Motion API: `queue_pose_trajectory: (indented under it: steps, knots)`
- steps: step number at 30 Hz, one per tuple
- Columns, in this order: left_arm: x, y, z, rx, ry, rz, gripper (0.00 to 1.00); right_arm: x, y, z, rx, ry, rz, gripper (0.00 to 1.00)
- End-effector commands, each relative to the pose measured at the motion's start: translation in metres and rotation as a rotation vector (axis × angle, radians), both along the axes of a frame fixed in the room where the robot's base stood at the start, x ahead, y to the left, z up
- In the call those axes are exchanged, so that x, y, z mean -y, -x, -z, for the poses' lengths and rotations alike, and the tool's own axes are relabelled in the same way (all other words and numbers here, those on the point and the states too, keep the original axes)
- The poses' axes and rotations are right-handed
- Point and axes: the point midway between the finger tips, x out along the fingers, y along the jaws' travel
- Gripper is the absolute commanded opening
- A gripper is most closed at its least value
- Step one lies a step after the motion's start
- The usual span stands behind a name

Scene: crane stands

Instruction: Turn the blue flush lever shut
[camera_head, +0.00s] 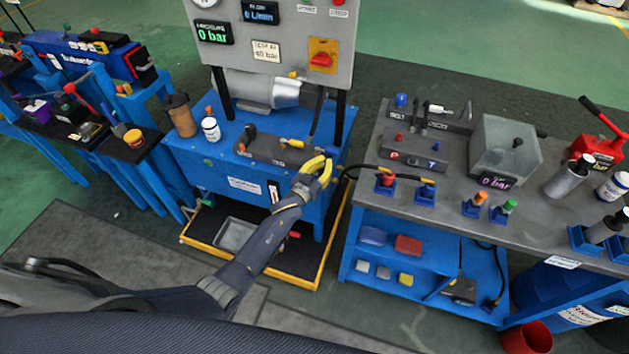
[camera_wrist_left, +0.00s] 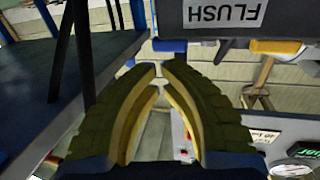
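In the left wrist view, which looks upside down, a dark block with a white FLUSH label (camera_wrist_left: 224,12) is at the top. A small blue part (camera_wrist_left: 170,45) juts from under its left end, beyond my fingertips; it may be the flush lever, mostly hidden. My right gripper is not in view.
A yellow lever (camera_head: 292,142) sits on the valve block. A gauge panel (camera_head: 280,35) with a red knob (camera_head: 321,60) rises behind. A black hose (camera_head: 362,168) runs close right of the gripper to the grey table (camera_head: 455,195). A bottle (camera_head: 210,130) stands left.

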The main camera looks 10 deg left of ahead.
Motion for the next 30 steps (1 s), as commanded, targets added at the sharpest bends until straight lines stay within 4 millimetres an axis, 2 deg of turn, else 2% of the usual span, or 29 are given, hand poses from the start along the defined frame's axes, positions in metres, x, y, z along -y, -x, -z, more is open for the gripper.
queue_pose_trajectory:
  steps: [6, 12, 18, 25, 26, 28, 30]
  knots:
    - [-0.004, 0.041, 0.001, -0.002, -0.002, 0.0, 0.0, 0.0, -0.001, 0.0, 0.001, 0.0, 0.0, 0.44]
    - [-0.007, 0.069, 0.0, -0.001, -0.001, 0.0, 0.0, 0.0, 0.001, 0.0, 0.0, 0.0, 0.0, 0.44]
    - [-0.009, 0.084, 0.0, -0.001, -0.001, -0.001, 0.0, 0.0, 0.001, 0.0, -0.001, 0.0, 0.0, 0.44]
    - [-0.009, 0.09, 0.001, 0.002, -0.022, -0.003, 0.0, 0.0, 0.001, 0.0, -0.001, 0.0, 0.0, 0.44]
    - [-0.01, 0.09, 0.003, 0.001, -0.042, -0.007, 0.0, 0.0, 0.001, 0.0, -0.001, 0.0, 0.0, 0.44]
    - [-0.016, 0.091, 0.022, -0.035, -0.092, -0.024, 0.0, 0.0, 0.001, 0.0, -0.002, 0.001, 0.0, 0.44]
    - [-0.025, 0.095, 0.051, -0.093, -0.14, -0.042, 0.0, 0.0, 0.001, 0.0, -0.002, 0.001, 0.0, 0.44]
